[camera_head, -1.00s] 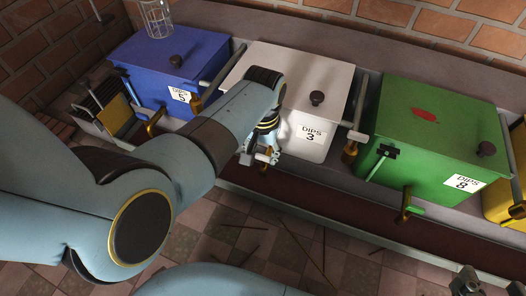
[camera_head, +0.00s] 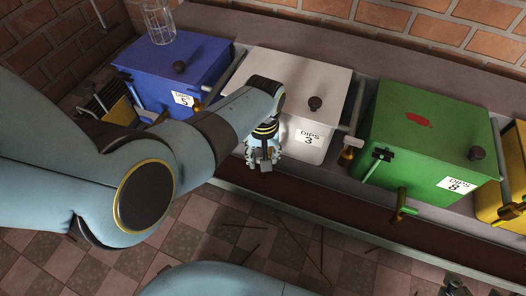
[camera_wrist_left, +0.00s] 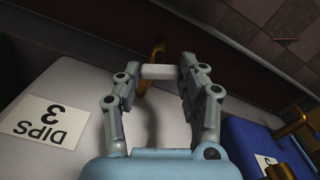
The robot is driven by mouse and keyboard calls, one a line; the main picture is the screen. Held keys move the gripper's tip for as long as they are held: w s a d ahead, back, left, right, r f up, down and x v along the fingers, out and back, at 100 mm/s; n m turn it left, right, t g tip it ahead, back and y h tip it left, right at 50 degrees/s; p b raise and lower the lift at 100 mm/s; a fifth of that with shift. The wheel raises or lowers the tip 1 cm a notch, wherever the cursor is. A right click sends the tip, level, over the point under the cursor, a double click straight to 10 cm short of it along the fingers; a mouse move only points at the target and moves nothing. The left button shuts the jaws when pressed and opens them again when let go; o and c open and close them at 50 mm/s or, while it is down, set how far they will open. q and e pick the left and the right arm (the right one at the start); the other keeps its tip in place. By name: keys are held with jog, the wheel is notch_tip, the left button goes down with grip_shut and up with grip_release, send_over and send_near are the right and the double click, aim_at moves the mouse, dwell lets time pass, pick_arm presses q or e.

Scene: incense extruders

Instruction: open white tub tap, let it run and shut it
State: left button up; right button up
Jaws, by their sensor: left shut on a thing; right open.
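The white tub (camera_head: 300,75) with a "DIPS 3" card stands in the middle of the head view; its front also shows in the left wrist view (camera_wrist_left: 55,85). My left gripper (camera_head: 265,163) is at the lower left of its front. In the left wrist view my left gripper (camera_wrist_left: 160,72) is shut on the pale tap handle (camera_wrist_left: 157,72), with the brass tap (camera_wrist_left: 158,52) just beyond. In the head view the arm and fingers hide this tap. I cannot tell if liquid runs. My right gripper (camera_head: 455,287) is open and empty at the bottom right edge, partly cut off.
A blue tub (camera_head: 170,65) stands left, a green tub (camera_head: 430,135) right, a yellow tub (camera_head: 512,180) at the far right. The green tub's brass tap (camera_head: 401,206) juts forward. Thin sticks (camera_head: 322,250) lie on the tiled floor. A brick wall (camera_head: 400,20) is behind.

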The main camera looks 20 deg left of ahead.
pick_arm(q)
jog(key=n+p, duration=0.1)
jog(key=n, duration=0.2)
jog(key=shift+n, duration=1)
pick_arm(e)
jog(key=shift+r+g, duration=1)
jog(key=shift+r, duration=0.1)
jog(key=shift+s, duration=0.1)
jog(key=shift+r, duration=0.1)
pick_arm(q)
jog(key=o, duration=1.2)
jog(key=shift+c, duration=0.2)
